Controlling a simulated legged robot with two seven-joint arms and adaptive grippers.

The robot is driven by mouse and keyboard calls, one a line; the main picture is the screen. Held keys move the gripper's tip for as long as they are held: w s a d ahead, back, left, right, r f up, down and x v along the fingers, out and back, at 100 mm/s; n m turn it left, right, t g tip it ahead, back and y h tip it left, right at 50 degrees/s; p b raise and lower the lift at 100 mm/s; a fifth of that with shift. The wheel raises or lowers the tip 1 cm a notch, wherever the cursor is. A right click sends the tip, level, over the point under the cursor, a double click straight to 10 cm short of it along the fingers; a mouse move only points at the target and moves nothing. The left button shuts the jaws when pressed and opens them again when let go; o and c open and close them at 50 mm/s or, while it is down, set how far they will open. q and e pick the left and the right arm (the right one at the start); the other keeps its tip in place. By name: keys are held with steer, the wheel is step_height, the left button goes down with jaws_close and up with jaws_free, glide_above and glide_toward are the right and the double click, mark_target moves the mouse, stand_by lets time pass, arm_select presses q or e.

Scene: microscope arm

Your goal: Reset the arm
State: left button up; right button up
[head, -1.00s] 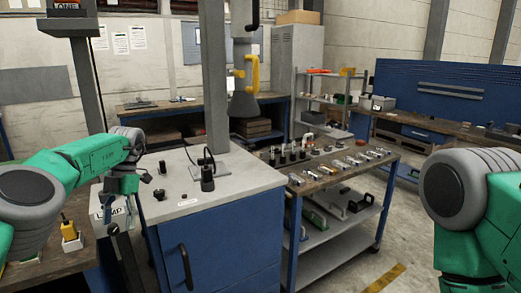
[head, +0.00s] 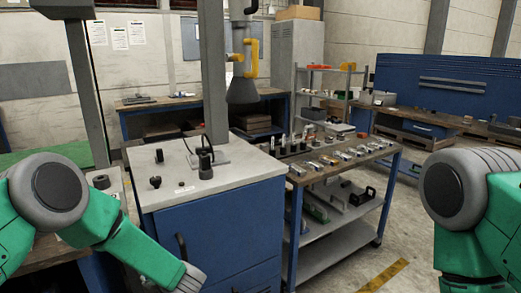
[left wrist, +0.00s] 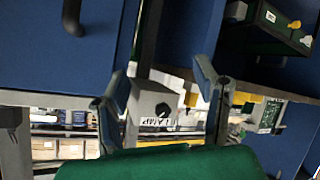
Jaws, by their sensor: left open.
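The overhead arm shows in the head view as a dark cone-shaped head (head: 242,91) with a yellow handle (head: 251,58), beside a grey column (head: 214,75). Its upper part is cut off by the frame. In the left wrist view a grey box (left wrist: 146,100) marked LAMP, with a black knob (left wrist: 162,110), shows beyond and between my open fingers. My left gripper (left wrist: 162,92) looks empty; I cannot tell whether it touches the box. In the head view my left arm reaches down past the bottom edge, so its gripper is hidden there. My right gripper is out of view.
A blue cabinet (head: 215,235) with a pale top (head: 230,168) carries several black knobs. A cart (head: 335,163) with small parts stands to its right. A cabinet handle (left wrist: 72,18) is close in the left wrist view. Open floor (head: 425,225) lies right of the cart.

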arm_select(q)
steer(key=s+d+f+m+h+b, duration=0.1)
steer(key=s+d+f+m+h, duration=0.3)
steer(key=s+f+m, duration=0.45)
steer(key=s+a+f+m+g+h+b, duration=0.1)
steer(key=s+m+g, duration=0.1)
steer(key=s, duration=0.9)
steer(key=s+f+m+g+h+b, duration=0.1)
steer(key=s+f+m+g+h, duration=0.1)
steer(key=s, duration=0.9)
steer(key=s+a+f+m+g+h+b, duration=0.1)
steer(key=s+g, duration=0.3)
steer(key=s, duration=0.8)
steer(key=shift+a+f+m+h, duration=0.35)
steer(key=shift+f+m+h, duration=0.2)
steer(key=shift+m, duration=0.1)
